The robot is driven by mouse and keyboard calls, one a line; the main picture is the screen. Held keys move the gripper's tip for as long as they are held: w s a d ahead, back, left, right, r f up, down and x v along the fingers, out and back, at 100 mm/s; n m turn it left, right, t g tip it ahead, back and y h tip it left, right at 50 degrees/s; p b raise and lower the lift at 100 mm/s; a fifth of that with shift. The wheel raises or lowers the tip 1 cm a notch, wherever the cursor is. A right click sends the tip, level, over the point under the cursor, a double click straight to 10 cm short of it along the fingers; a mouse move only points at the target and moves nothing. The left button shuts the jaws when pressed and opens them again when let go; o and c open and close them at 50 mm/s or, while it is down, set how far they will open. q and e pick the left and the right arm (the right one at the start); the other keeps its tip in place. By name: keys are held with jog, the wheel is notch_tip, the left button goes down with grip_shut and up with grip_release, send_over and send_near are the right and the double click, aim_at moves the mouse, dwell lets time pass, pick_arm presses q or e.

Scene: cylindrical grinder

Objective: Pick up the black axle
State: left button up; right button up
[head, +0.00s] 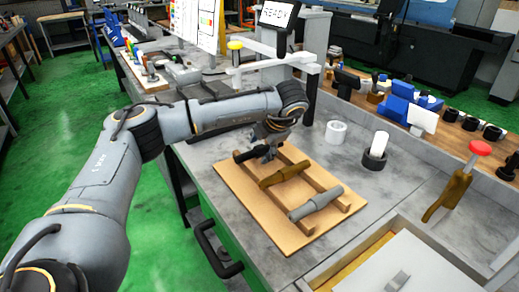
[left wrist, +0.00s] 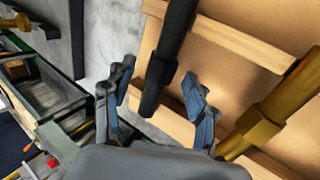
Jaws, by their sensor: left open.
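The black axle (left wrist: 168,50) lies across the wooden rails of a rack; in the head view its dark end (head: 243,156) shows beside my gripper, which hides part of it. My left gripper (head: 266,152) is over the axle, pointing down. In the left wrist view my left gripper (left wrist: 157,82) is open, with one finger on each side of the axle's near end. I cannot tell whether the fingers touch it. My right gripper is not in view.
A brass axle (head: 285,174) and a grey axle (head: 316,203) lie beside it on the same rack. The rack's wooden board (head: 246,198) rests on a grey bench (head: 405,165). A white ring (head: 336,132) and a white cylinder in a dark holder (head: 375,158) stand to the right.

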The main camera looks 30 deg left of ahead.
pick_arm(q)
jog(key=shift+w+a+f, duration=0.1)
jog(key=shift+a+f, duration=0.15)
jog(key=shift+f, duration=0.15)
jog(key=shift+d, duration=0.1)
jog(key=shift+c, duration=0.2)
grip_shut()
jog(key=shift+r, duration=0.15)
